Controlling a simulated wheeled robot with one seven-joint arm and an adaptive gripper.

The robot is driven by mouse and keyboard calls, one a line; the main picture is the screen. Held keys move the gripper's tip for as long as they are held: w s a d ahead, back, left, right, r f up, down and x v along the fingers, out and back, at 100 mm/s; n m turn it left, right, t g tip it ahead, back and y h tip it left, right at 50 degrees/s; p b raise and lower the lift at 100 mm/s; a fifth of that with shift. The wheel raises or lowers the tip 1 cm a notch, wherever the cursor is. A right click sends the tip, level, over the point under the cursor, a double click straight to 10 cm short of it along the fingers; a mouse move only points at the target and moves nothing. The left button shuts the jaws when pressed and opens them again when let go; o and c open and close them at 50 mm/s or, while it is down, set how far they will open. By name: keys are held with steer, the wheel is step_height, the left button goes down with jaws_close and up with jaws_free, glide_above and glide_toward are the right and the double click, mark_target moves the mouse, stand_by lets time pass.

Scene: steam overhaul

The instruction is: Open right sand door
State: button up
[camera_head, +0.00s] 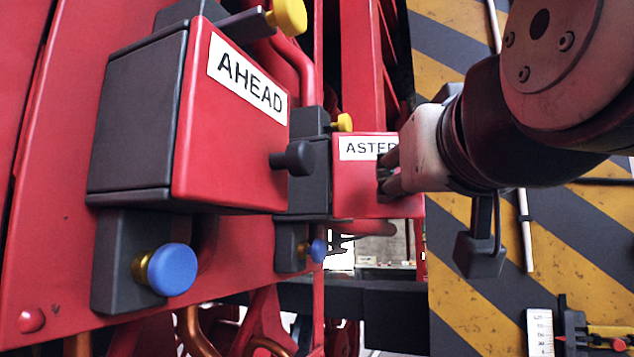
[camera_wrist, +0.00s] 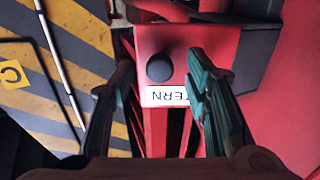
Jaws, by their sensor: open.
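The right sand door is the red front (camera_head: 350,192) of the box labelled ASTERN, and it looks shut against its dark grey body (camera_head: 305,172). Its red face (camera_wrist: 210,38) also shows in the wrist view, with the label (camera_wrist: 167,96) upside down. A round black knob (camera_wrist: 159,67) stands out from that face. My gripper (camera_head: 388,172) is at the door's right part in the head view and covers the knob and the label's end. In the wrist view my gripper (camera_wrist: 160,75) is open, with one finger on each side of the knob. I cannot tell whether either finger touches it.
A closer AHEAD box (camera_head: 228,150) with a black knob (camera_head: 293,158) stands left of the ASTERN box. Yellow knobs (camera_head: 288,16) and blue knobs (camera_head: 172,269) stick out above and below the boxes. A yellow-and-grey striped panel (camera_head: 565,240) lies to the right.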

steer(key=s, duration=1.1)
steer(key=shift+s+a, duration=0.2)
steer(key=shift+a, duration=0.15)
steer(key=shift+f, duration=0.1)
steer(key=shift+c, duration=0.3)
